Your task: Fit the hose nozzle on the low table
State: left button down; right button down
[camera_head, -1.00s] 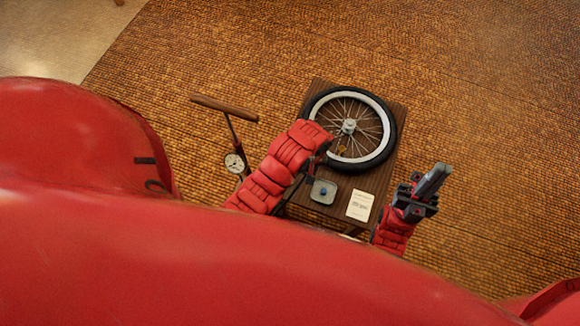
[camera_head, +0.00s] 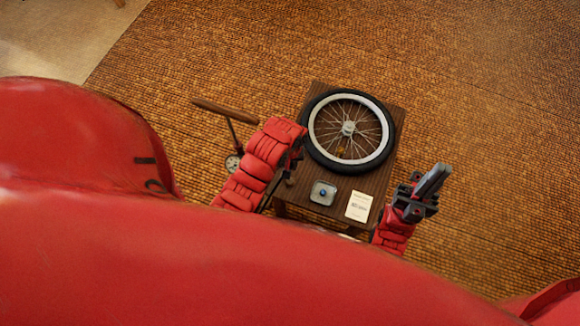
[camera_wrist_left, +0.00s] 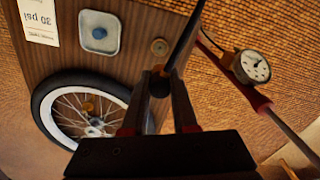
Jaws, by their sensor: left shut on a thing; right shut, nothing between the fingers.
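My left gripper (camera_head: 296,160) is at the left edge of the low table (camera_head: 371,184), left of the wheel (camera_head: 313,149). In the left wrist view it (camera_wrist_left: 158,92) is shut on the dark nozzle (camera_wrist_left: 159,84), with the black hose (camera_wrist_left: 184,38) running up from it. The wheel lies flat on the table, apart from the nozzle. A small orange-brown part, perhaps the valve, shows inside its rim (camera_wrist_left: 88,107). The floor pump stands left of the table, with a wooden handle (camera_head: 225,110) and a round gauge (camera_wrist_left: 255,67). My right gripper (camera_head: 432,183) is shut and empty, right of the table.
A grey square dish with a blue centre (camera_head: 323,193) and a white card reading 30 psi (camera_head: 359,206) lie on the table's near part.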

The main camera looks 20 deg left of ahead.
pick_arm(q)
jog(key=shift+f, duration=0.1)
jog(key=shift+f+b, duration=2.1)
jog(key=shift+f, duration=2.35)
jog(key=shift+f+b, duration=0.55)
jog(key=shift+f, duration=0.7)
jog(key=c, duration=0.6)
grip_release()
jog(key=shift+r, duration=0.65)
notch_tip(320, 180, up, 8)
jog(key=shift+f, duration=0.1)
notch_tip(320, 180, up, 8)
jog(key=p, duration=0.8)
jog(key=shift+p, duration=0.4)
